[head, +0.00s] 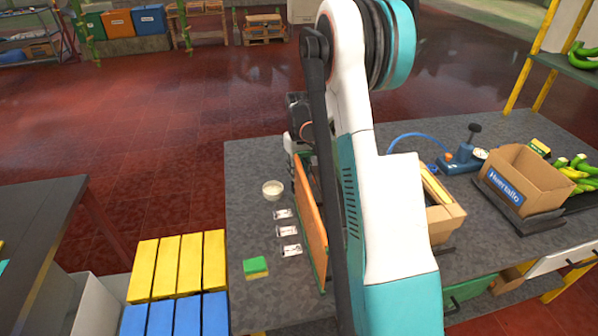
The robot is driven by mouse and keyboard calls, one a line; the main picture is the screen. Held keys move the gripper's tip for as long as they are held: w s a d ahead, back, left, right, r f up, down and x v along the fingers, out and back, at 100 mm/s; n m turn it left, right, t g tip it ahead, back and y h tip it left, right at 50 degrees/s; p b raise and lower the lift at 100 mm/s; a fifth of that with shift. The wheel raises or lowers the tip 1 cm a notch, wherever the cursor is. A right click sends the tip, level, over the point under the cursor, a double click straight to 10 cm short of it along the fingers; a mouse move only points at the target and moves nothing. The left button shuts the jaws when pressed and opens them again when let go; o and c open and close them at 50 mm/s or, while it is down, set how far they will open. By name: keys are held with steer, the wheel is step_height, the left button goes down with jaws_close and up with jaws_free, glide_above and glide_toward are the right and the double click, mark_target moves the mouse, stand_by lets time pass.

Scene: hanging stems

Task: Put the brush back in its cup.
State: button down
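A small cream cup or bowl (273,190) stands on the grey worktop (245,160), left of my arm. I cannot tell whether this is the brush's cup. I cannot make out the brush; my arm covers much of the middle of the worktop. My gripper lies at the far end of the arm, behind my own links, and its fingers do not show clearly. I cannot see whether it is open or holds anything.
An orange-brown upright panel (310,225) stands right of the cup. Several small white cards (287,231) and a green block (256,265) lie nearer. Cardboard boxes (524,180), a blue tool (461,160) and green-yellow bananas (577,172) are at the right. The worktop's far left is clear.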

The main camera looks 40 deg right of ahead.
steer(key=c, duration=1.3)
jaws_free()
steer(key=o, duration=0.4)
steer(key=shift+r, duration=0.3)
steer(key=shift+r+p, duration=0.3)
steer(key=shift+r, duration=0.05)
steer(key=shift+r+p, duration=0.45)
steer(key=shift+r, duration=0.5)
steer(key=shift+r+p, duration=1.5)
steer(key=shift+r, duration=1.45)
